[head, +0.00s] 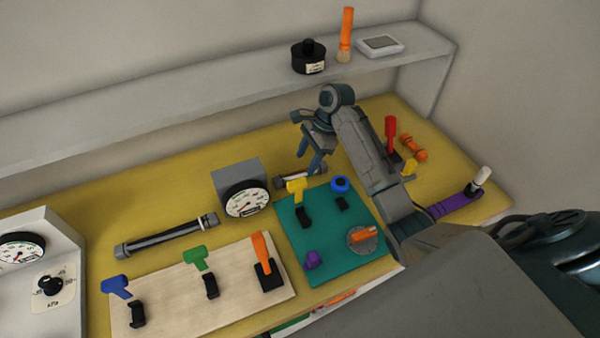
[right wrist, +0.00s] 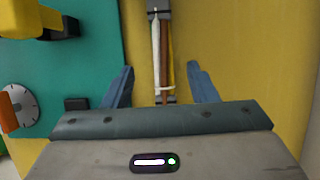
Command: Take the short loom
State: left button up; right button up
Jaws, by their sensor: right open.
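The short loom (head: 290,181) lies on the yellow bench behind the green board, partly hidden by my right gripper in the head view. In the right wrist view it is a narrow bundle (right wrist: 164,45) with a white and a brown strand and dark ends. My right gripper (head: 308,160) is open, its blue fingers on either side of the loom's line. In the right wrist view the gap between the fingertips (right wrist: 160,68) is over the loom, and neither finger is seen touching it. A longer dark loom (head: 165,236) lies further left. My left gripper is not in view.
A grey gauge box (head: 237,175) stands left of the short loom. The green board (head: 330,245) with colored levers and knobs is in front. A wooden board (head: 180,300) with blue, green and orange levers is at front left. An orange dumbbell-shaped part (head: 412,146) lies right of my arm.

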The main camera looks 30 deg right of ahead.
aim_at(301, 171)
jog(key=p+x, duration=0.1)
jog(key=x, duration=0.2)
jog(key=shift+w+f, duration=0.15)
jog(key=shift+f, duration=0.25)
jog(key=shift+a+f+p, duration=0.15)
jog(key=shift+f+p, duration=0.15)
jog(key=shift+f, duration=0.1)
jog(key=c, duration=1.1)
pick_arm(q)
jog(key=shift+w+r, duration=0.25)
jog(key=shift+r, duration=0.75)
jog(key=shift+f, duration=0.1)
